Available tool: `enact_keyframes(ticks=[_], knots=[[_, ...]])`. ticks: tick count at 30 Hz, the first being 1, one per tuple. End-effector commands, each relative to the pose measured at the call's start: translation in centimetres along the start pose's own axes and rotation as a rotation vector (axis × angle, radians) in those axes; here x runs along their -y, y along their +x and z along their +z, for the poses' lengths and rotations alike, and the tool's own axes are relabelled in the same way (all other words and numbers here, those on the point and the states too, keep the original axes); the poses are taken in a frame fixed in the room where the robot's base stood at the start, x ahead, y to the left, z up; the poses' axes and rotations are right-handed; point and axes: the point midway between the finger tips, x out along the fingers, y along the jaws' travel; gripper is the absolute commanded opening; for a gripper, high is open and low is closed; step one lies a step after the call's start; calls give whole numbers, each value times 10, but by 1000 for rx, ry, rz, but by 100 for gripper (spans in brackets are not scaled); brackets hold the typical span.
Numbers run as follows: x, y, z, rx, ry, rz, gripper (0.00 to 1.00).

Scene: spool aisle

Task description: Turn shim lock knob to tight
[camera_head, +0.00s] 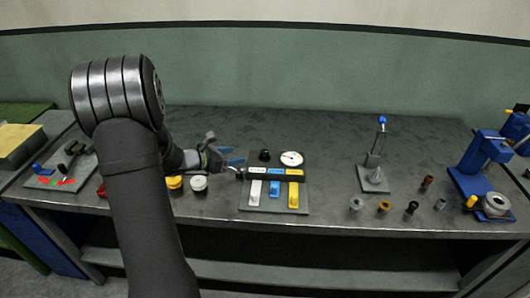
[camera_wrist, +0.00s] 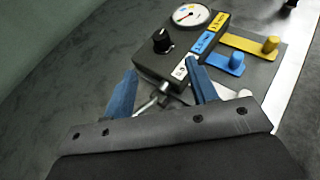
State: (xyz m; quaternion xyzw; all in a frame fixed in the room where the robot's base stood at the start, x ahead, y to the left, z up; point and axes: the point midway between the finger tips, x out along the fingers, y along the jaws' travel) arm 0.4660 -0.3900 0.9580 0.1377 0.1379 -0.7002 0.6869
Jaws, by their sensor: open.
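A black knob (camera_head: 264,154) with a white pointer mark stands on a dark box on the panel board (camera_head: 270,205). It also shows in the wrist view (camera_wrist: 162,41), beyond my fingertips. I cannot read a label for it. My gripper (camera_head: 222,155) is open at the left end of the box, its blue fingers spread. In the wrist view my gripper (camera_wrist: 162,82) has a silver rod (camera_wrist: 152,103) between the fingers, sticking out from the box's near end. The right finger is close to the white label; I cannot tell whether it touches.
The box carries a round gauge (camera_head: 291,158) and white, blue and yellow labels. White, blue (camera_head: 274,189) and yellow (camera_head: 293,194) levers lie in front. A white-topped jar (camera_head: 198,184) stands left of the board. A metal stand (camera_head: 374,176) is to the right, with clear bench between.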

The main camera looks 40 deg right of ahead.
Motion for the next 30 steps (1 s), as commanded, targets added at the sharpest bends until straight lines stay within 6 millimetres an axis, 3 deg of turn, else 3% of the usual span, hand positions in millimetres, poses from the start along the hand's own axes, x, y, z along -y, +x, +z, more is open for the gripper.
enact_keyframes(ticks=[12, 18, 24, 30], knots=[[1, 93, 0, -1, 5, -5, 53], [1, 129, 0, -1, 5, -4, 53], [0, 147, 0, -1, 4, -2, 53], [0, 151, 0, 0, 5, -1, 53]])
